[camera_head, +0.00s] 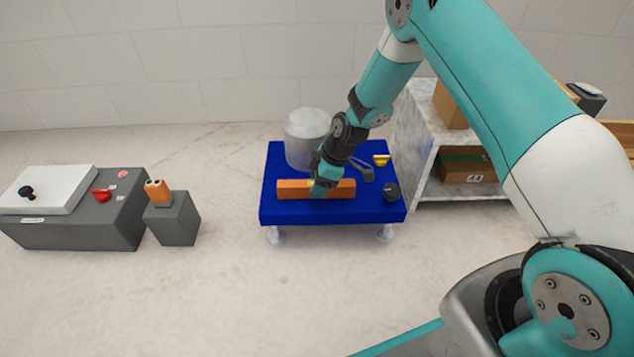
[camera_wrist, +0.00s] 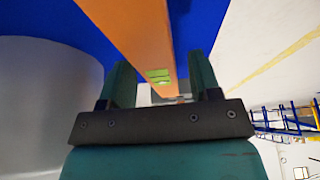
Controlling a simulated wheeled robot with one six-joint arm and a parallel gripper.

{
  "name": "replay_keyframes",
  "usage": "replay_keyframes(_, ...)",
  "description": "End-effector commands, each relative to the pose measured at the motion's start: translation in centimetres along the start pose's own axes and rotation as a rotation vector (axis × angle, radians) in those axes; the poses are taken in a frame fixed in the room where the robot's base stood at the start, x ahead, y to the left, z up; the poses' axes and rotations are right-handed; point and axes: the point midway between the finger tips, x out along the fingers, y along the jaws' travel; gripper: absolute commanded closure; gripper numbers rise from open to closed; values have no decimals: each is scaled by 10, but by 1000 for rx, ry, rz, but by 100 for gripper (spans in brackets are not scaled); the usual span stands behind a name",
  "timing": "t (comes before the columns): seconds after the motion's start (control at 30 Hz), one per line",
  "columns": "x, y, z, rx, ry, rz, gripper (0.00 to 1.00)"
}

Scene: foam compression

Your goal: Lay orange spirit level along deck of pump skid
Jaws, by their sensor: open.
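The orange spirit level (camera_head: 292,188) lies on the blue deck of the pump skid (camera_head: 335,213), running left to right along its front part in the head view. Its green vial window (camera_wrist: 158,76) shows in the wrist view. My gripper (camera_head: 320,188) is at the middle of the level, pointing down. In the wrist view its two fingers (camera_wrist: 160,82) are open, one on each side of the level, with a visible gap on both sides. The arm hides a little of the level's middle in the head view.
A whitish cylinder (camera_head: 306,130) stands on the deck behind the level. A yellow part (camera_head: 381,160) and a dark round knob (camera_head: 391,192) are at the deck's right.

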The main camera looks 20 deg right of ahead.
Motion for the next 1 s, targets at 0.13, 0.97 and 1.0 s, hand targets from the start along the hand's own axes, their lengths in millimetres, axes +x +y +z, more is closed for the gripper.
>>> replay_keyframes(0.13,-38,1,-3,2,0,2,43)
replay_keyframes(0.97,-242,-74,-93,212,4,-40,43)
replay_keyframes(1.0,-261,-93,-104,252,0,-48,43)
